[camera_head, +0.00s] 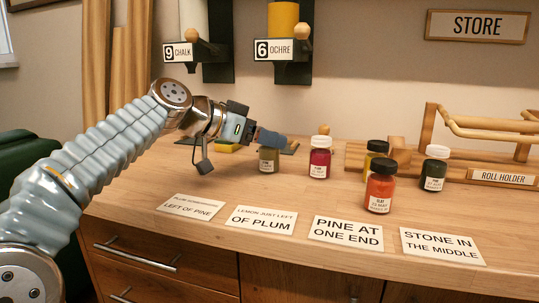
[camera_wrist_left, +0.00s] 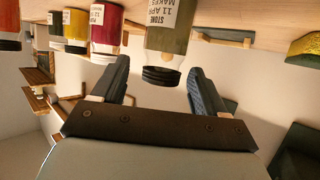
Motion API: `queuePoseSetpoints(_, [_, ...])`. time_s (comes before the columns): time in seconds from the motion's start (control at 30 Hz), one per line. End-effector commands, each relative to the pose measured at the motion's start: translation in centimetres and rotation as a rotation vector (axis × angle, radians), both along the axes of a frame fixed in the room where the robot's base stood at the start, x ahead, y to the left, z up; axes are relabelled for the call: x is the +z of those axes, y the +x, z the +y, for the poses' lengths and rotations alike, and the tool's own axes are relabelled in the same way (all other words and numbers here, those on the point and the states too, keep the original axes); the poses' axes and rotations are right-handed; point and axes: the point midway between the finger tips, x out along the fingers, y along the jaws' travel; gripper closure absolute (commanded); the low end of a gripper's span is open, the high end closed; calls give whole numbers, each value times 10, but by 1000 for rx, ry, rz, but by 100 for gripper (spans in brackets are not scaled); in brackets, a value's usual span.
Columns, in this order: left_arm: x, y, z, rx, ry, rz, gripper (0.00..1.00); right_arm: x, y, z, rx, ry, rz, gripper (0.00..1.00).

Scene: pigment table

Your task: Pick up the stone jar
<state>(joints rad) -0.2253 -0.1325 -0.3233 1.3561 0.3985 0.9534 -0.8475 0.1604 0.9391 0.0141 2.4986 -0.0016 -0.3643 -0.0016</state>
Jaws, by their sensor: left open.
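The stone jar (camera_head: 269,161) is olive-green and stands upright on the table, left of the dark red jar. Its top is hidden in the head view by my left gripper (camera_head: 268,138). In the left wrist view, which is upside down, the stone jar (camera_wrist_left: 168,38) shows its label reading STONE and its black ribbed lid. My left gripper's (camera_wrist_left: 157,88) two fingers are open and apart, one on either side of the lid's line. Nothing is held. Whether a finger touches the jar I cannot tell. My right gripper is not in view.
A dark red jar (camera_head: 320,160), a yellow jar (camera_head: 374,153), an orange-red jar (camera_head: 380,190) and a dark green jar (camera_head: 433,170) stand to the right. Several lettered cards, such as one reading PINE AT ONE END (camera_head: 346,233), lie along the front. A wooden roll holder (camera_head: 480,172) stands at right.

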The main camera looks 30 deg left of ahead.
Motion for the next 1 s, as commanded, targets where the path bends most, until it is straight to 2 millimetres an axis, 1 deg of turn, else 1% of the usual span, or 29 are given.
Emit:
queuePoseSetpoints(0.03, [-3,8,-4,-2,1,4,27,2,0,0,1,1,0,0])
queuePoseSetpoints(0.1, [-8,18,-8,-2,1,4,27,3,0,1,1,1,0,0])
queuePoseSetpoints(0.2, [-12,28,-13,-1,0,2,27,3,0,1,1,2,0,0])
queuePoseSetpoints(0.4, [-13,30,-14,0,0,1,27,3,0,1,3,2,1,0])
queuePoseSetpoints(0.43, [-13,30,-14,0,0,1,29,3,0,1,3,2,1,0])
queuePoseSetpoints(0.83, [-13,30,-14,0,0,1,90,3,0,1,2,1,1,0])
queuePoseSetpoints(1.0, [-13,30,-13,0,0,0,91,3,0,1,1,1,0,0])
